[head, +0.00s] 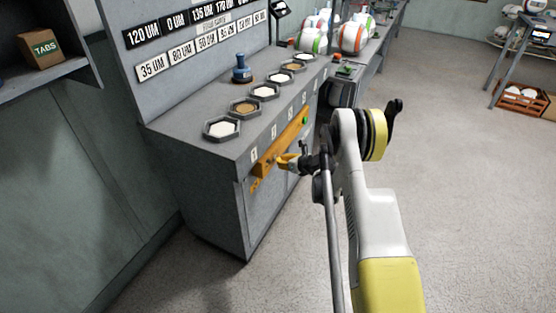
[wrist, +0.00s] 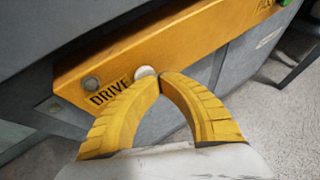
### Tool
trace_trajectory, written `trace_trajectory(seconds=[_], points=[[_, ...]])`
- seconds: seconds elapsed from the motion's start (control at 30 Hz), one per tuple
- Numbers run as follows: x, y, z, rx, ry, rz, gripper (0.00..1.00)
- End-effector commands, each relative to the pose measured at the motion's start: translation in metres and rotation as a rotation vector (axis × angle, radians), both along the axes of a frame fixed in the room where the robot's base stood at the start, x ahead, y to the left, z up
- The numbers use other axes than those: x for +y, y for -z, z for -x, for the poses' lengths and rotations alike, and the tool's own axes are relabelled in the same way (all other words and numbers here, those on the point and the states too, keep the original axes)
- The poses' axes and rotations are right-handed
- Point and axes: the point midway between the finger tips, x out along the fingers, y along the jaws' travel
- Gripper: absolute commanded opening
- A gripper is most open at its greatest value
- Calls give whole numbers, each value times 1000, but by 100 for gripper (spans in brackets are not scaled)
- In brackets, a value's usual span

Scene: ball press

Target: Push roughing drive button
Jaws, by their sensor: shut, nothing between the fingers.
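An orange panel (head: 284,142) runs along the front of the grey bench; it also crosses the wrist view (wrist: 190,38). The black word DRIVE is printed on it in the wrist view. A round whitish button (wrist: 146,72) sits just right of that word, partly behind my fingertips. A small grey round piece (wrist: 91,83) sits above the word's left end. My yellow gripper (wrist: 160,76) is shut and empty, its tips meeting right beside the whitish button. I cannot tell whether they touch it. In the head view my gripper (head: 279,162) is at the panel's front.
A green button (head: 305,120) is at the panel's far end. Hexagonal trays (head: 222,128) and a blue-handled tool (head: 242,70) stand on the bench top. Several balls (head: 352,38) lie farther back. The floor at right is clear near my arm.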

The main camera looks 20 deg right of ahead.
Motion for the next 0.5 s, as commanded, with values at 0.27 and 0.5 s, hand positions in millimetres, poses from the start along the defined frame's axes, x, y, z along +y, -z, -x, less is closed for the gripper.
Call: trace_trajectory(seconds=[0.27, 0.5], points=[[-4, 0, 6, 0, 0, -1, 0], [-5, 0, 7, 0, -1, 0, 0]])
